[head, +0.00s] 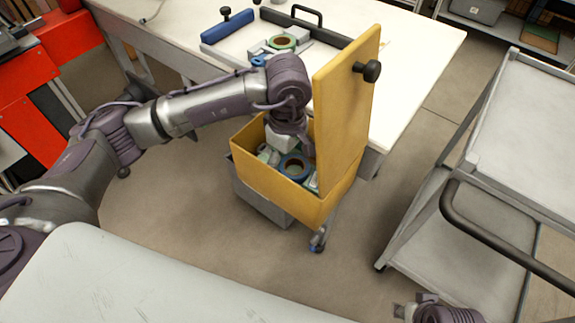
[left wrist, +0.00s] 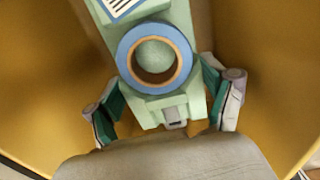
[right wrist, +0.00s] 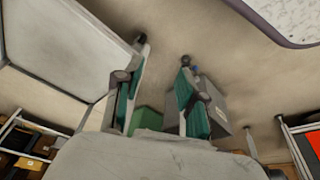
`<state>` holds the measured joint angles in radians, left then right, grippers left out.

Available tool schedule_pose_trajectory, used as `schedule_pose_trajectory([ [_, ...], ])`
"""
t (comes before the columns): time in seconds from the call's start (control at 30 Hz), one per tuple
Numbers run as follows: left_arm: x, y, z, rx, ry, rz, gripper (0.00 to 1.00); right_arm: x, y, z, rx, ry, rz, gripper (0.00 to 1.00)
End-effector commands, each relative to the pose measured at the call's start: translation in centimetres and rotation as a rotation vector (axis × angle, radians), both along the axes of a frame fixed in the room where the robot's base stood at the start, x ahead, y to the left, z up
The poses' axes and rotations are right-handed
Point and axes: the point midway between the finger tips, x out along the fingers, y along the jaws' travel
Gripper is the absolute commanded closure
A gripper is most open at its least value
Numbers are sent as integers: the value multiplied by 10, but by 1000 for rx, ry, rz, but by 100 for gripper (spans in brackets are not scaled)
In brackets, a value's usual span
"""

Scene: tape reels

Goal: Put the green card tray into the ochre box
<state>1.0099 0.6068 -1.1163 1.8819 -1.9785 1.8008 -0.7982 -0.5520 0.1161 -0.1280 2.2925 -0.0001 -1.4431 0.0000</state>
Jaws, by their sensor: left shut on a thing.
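The ochre box (head: 262,182) stands open, its lid (head: 340,110) upright on the right side. My left gripper (head: 300,146) reaches down into the box. In the left wrist view my left gripper (left wrist: 160,100) is shut on the pale green card tray (left wrist: 148,110), with a finger at each side. The tray carries a blue-rimmed reel (left wrist: 125,62), a striped label and a small metal clip. The reel also shows inside the box in the head view (head: 284,168). Ochre walls surround the tray; whether it touches the floor is hidden. My right gripper (right wrist: 160,85) is open and empty.
A white table (head: 425,60) behind the box holds another reel (head: 283,41), a blue bar (head: 229,27) and a dark handled bar (head: 305,25). A grey trolley (head: 520,130) stands right. Red units (head: 50,50) stand left. Floor between box and trolley is clear.

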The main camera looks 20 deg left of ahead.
Motion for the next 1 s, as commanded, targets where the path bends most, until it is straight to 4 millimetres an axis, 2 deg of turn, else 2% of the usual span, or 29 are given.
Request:
schedule_pose_trajectory([
  [0.03,-1,0,-10,-1,4,1,59,-1,0,4,0,-4,0,60],
  [0.13,0,0,-20,-1,1,1,59,-2,-1,10,0,-6,0,60],
  [0.5,0,0,-22,-1,-1,0,59,-3,-1,14,1,-9,-1,60],
  [0.53,0,0,-22,-1,0,0,16,-3,-1,15,0,-11,-1,60],
  [0.63,0,0,-21,-1,0,0,0,-3,-1,15,0,-9,-1,60],
  [1.0,0,0,-20,-1,0,1,0,-3,-1,16,0,-10,-1,60],
])
